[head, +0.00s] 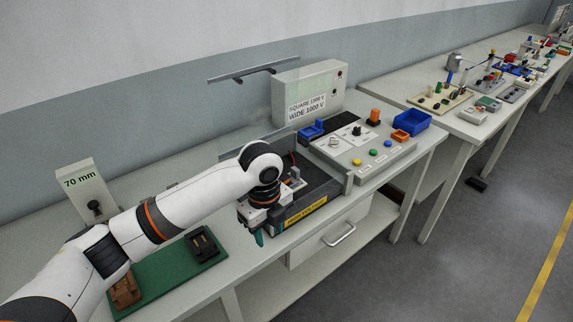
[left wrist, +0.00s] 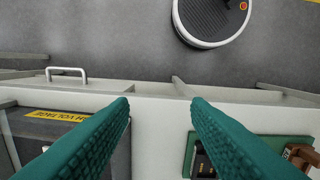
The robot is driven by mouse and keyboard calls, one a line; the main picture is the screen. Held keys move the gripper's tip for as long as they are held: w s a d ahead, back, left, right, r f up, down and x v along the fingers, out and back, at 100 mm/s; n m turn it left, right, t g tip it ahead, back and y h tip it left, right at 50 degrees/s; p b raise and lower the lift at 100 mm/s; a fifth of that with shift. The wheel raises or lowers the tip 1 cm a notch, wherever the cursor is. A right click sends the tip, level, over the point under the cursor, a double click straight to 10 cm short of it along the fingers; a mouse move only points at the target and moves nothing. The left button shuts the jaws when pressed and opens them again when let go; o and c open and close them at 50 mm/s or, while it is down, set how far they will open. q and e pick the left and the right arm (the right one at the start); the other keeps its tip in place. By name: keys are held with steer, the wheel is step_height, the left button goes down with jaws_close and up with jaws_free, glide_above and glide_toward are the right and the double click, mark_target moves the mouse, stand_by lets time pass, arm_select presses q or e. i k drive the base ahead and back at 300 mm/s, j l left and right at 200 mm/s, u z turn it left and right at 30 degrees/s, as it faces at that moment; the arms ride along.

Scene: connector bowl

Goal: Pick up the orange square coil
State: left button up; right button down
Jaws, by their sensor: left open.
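An orange block (head: 374,116) stands at the back right of the grey control panel and looks most like the orange square coil; its shape is too small to be sure. A brown-orange part (head: 127,290) lies on the green mat at lower left, partly hidden by my left arm; it also shows at the right of the left wrist view (left wrist: 302,155). My left gripper (head: 257,236) hangs near the table's front edge, beside the dark test box, away from both parts. Its teal fingers (left wrist: 161,103) are apart with nothing between them. My right gripper is not seen.
The dark test box (head: 306,226) with a yellow label adjoins the grey panel (head: 366,168). A black part (head: 203,245) lies on the green mat (head: 176,268). A blue bin (head: 411,122) and an orange tray (head: 401,136) sit at right. A 70 mm stand (head: 82,181) is at left.

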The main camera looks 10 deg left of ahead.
mark_target(284, 178)
steer(key=i, duration=1.05)
